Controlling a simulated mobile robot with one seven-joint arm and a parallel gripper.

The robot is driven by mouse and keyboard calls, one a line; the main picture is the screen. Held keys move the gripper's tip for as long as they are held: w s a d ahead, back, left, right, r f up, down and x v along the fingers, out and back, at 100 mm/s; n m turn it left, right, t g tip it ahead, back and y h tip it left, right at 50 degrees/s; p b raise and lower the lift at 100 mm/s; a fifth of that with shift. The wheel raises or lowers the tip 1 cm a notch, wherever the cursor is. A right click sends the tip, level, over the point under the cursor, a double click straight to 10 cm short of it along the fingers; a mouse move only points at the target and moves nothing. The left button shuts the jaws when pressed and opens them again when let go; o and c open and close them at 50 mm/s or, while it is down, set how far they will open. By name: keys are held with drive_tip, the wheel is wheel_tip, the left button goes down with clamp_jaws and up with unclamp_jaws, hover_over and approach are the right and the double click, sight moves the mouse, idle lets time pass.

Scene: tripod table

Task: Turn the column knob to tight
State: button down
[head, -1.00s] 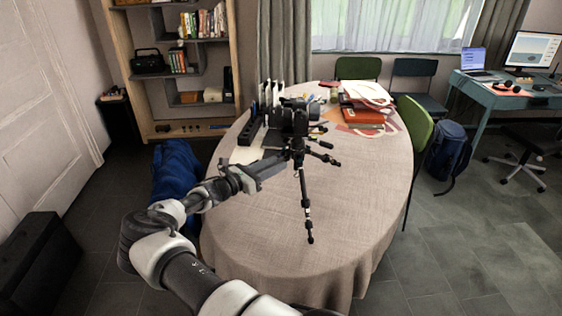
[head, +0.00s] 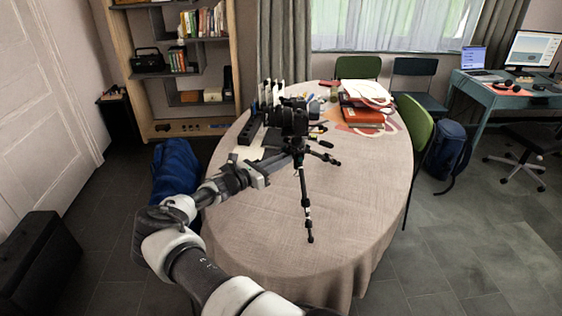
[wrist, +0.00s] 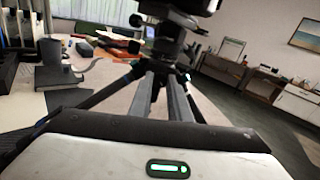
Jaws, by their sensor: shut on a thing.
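A black tripod (head: 306,195) with a camera (head: 292,117) on top stands upright on the round table. In the wrist view the tripod's leg (wrist: 110,91) slants down to the left, and its head and camera (wrist: 172,22) rise above my fingers. My gripper (head: 291,157) reaches in from the left to the column just below the camera. In the wrist view my gripper (wrist: 163,68) has its two grey fingers closed in at the column. They are shut on the column knob, which is mostly hidden between the fingertips. Its marking cannot be read.
The table (head: 250,235) has a beige cloth and is clear at the front. A black rack (head: 251,125) stands behind the tripod at left. Red books and papers (head: 362,112) lie at the back right. A green chair (head: 415,122) is at the right edge.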

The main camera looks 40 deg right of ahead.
drive_tip(key=shift+b, duration=0.3)
drive_tip(key=m+b, duration=1.6)
drive_tip(key=m, duration=0.1)
drive_tip(key=shift+m, duration=0.3)
idle(0.4)
drive_tip(key=c, duration=1.6)
unclamp_jaws()
drive_tip(key=shift+c, duration=0.2)
drive_tip(key=a+p, duration=0.2)
drive_tip(key=a, duration=1.5)
drive_tip(key=shift+s+a, duration=0.25)
drive_tip(key=shift+s, duration=0.15)
